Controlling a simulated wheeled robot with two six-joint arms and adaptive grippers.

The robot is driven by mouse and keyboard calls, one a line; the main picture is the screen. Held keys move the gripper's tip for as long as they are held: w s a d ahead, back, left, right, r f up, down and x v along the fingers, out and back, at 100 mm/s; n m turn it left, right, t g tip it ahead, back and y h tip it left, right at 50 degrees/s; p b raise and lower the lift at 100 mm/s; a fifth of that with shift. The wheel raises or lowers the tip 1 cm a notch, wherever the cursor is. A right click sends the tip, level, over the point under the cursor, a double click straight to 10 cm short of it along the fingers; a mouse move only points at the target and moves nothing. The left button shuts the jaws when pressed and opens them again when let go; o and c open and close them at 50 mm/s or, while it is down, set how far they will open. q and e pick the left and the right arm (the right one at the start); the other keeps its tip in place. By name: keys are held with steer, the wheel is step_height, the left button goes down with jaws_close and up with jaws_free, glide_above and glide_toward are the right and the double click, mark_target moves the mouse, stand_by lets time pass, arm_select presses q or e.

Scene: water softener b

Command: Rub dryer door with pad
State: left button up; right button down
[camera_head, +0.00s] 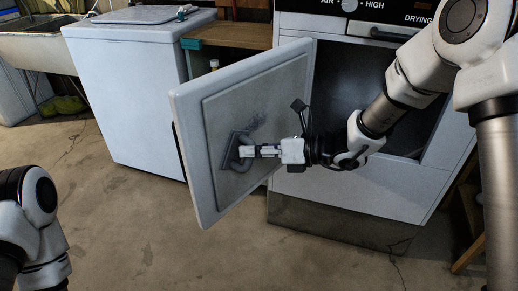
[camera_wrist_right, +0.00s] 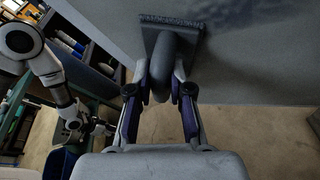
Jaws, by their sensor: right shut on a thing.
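The dryer door (camera_head: 258,100) stands open, its inner face turned toward the dryer on the right. A dark smudge (camera_head: 257,121) marks that face just above the pad. The grey pad (camera_head: 228,160) has a rounded handle and lies at the door's inner face; in the right wrist view the pad (camera_wrist_right: 172,24) appears against the door (camera_wrist_right: 260,60). My right gripper (camera_head: 245,152) is shut on the pad's handle; its fingers flank the handle in the wrist view (camera_wrist_right: 173,80). In the head view, only part of my left arm shows at lower left, with its gripper out of frame.
The dryer (camera_head: 345,185) stands behind my right arm, its opening dark. A wooden shelf (camera_head: 235,35) sits between the machines. The concrete floor (camera_head: 130,215) in front is clear.

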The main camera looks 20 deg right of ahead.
steer(key=shift+r+p, duration=1)
steer(key=shift+r, duration=0.3)
steer(key=shift+w+d+r, duration=0.1)
steer(key=shift+w+d, duration=0.2)
steer(key=shift+d, duration=0.1)
steer(key=shift+w+d+p, duration=0.5)
steer(key=shift+d+p, duration=0.15)
steer(key=shift+d, duration=0.1)
steer(key=shift+w+d, duration=0.2)
steer(key=shift+d, duration=0.1)
steer(key=shift+w+d+p, duration=0.65)
steer(key=shift+d+p, duration=0.1)
steer(key=shift+d, duration=0.15)
steer(key=w+d+p, duration=0.3)
steer(key=w+d, duration=0.2)
steer(key=d, duration=0.3)
steer(key=shift+w+d+f, duration=0.2)
steer(key=shift+w+d, duration=0.15)
steer(key=shift+w, duration=0.05)
